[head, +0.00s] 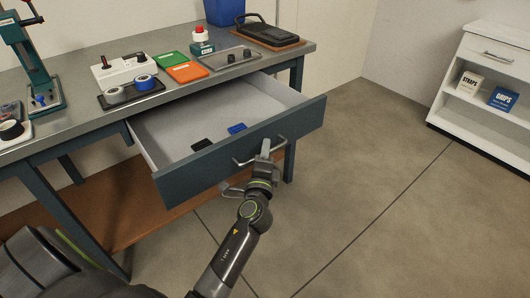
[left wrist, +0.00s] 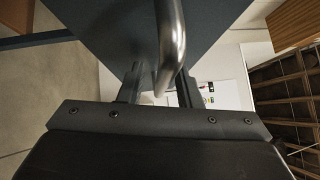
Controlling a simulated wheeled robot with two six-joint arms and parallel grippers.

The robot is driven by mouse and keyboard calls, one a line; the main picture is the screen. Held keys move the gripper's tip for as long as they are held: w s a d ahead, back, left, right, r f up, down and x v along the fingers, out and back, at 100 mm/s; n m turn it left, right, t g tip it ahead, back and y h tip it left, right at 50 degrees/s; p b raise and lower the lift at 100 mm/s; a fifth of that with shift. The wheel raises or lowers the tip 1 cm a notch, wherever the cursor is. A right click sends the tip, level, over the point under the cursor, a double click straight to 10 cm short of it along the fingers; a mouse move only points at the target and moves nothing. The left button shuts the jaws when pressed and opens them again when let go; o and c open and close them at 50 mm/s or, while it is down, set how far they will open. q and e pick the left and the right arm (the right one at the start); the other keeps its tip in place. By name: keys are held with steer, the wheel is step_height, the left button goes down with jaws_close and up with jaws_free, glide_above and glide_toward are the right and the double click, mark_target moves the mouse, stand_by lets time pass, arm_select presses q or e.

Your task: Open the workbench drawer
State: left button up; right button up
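The workbench drawer (head: 232,160) is pulled well out from under the bench top, with its inside showing. A black item (head: 202,144) and a blue item (head: 237,128) lie in it. Its metal bar handle (head: 243,161) is on the teal front and also shows large in the left wrist view (left wrist: 172,40). My left gripper (head: 265,150) is at the handle. In the left wrist view the bar passes between its two fingers (left wrist: 158,88), which look closed around it, though the contact is partly hidden. My right gripper is not in view.
The workbench top (head: 165,104) carries tape rolls (head: 116,95), an orange tray (head: 187,72), a green press (head: 35,60) and a black case (head: 268,34). A white shelf unit (head: 480,110) stands at right. The floor (head: 370,150) between is clear.

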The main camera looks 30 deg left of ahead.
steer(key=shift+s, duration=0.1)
